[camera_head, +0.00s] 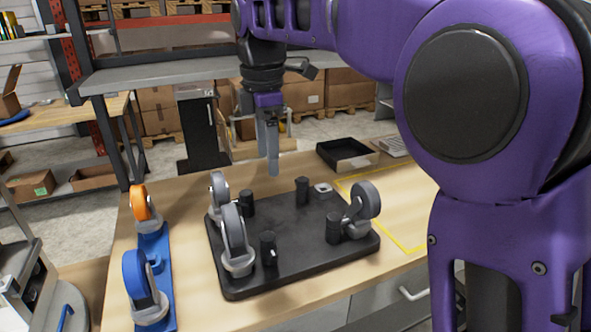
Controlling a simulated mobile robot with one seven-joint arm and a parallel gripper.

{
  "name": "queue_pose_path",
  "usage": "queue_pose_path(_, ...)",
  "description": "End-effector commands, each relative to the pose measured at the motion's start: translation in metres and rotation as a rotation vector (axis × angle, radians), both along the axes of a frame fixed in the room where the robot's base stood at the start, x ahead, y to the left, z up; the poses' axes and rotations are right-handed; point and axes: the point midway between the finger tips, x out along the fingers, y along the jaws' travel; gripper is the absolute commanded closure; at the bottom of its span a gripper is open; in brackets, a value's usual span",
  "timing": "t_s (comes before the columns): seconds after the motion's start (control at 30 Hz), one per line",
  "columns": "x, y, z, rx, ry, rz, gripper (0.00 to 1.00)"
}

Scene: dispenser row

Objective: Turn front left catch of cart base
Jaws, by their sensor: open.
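The cart base (305,255) is a black plate lying on the wooden table, with grey-wheeled casters standing on it and several short black posts. At its near left corner stands a caster (235,238), with a black post (268,248) beside it that looks like the front left catch. A small light part shows on that post; which way it is turned is too small to tell. My gripper (272,172) points down above the far part of the plate, open and empty, apart from the near left post. Its fingers overlap in this view.
Another caster (219,190) stands at the plate's far left, and one (366,200) at its right. A pale square mount (322,188) sits bare at the far right. A blue holder (154,245) carries an orange and a blue wheel. A black tray (346,152) lies behind.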

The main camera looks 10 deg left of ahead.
Motion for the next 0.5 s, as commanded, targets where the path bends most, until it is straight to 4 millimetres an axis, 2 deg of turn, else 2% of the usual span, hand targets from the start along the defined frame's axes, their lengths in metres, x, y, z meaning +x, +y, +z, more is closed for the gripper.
queue_pose_path(0.03, -0.002, 0.001, -0.008, -0.009, 0.036, 0.018, 0.26)
queue_pose_path(0.27, -0.007, 0.004, -0.017, -0.009, 0.066, 0.05, 0.26)
queue_pose_path(0.37, -0.007, 0.004, -0.032, -0.01, 0.068, 0.049, 0.26)
queue_pose_path(0.5, -0.007, 0.004, -0.061, -0.012, 0.068, 0.048, 0.26)
